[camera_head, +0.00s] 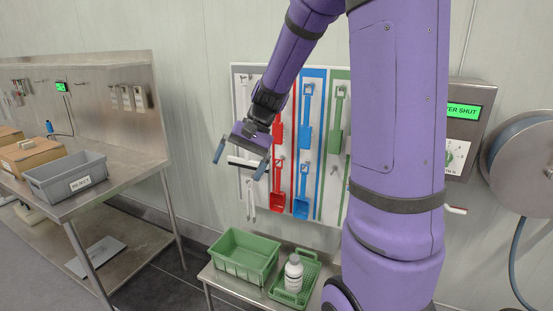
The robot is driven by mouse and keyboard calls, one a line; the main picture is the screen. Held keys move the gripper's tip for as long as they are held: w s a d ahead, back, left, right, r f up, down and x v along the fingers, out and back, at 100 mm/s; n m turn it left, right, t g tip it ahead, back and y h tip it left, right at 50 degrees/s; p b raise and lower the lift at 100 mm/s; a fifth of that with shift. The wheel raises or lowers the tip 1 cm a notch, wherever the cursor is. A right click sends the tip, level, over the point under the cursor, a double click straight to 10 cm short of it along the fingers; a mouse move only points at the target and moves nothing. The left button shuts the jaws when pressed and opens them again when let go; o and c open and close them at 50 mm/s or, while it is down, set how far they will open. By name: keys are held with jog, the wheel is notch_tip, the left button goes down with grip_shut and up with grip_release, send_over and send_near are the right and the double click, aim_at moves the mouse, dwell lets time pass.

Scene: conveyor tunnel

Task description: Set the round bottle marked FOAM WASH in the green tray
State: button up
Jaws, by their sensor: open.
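A white round bottle (293,275) with a grey cap stands upright on the low steel table. It appears to stand in a smaller green slotted carrier (312,268); its label is too small to read. A larger green tray (231,267) with raised walls sits just left of it and looks empty. My gripper (241,161) hangs high above the green tray, in front of the tool board. Its two blue-grey fingers are spread wide with nothing between them, well apart from the bottle and tray.
A tool board (313,150) with red, blue and green tools hangs on the wall behind my gripper. A steel bench (132,158) at left holds a grey REJECT bin (77,185) and cardboard boxes (33,153). A hose reel (525,165) is at right. My purple arm hides part of the low table's right side.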

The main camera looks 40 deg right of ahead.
jog(key=s+a+r+n+t+h, duration=0.2)
jog(key=s+r, duration=0.3)
jog(key=s, duration=0.5)
jog(key=s+a+r+n+t+h, duration=0.3)
jog(key=s+a+r+n+h, duration=0.1)
jog(key=s, duration=0.5)
jog(key=shift+s+r+n, duration=0.4)
jog(key=shift+n, duration=0.2)
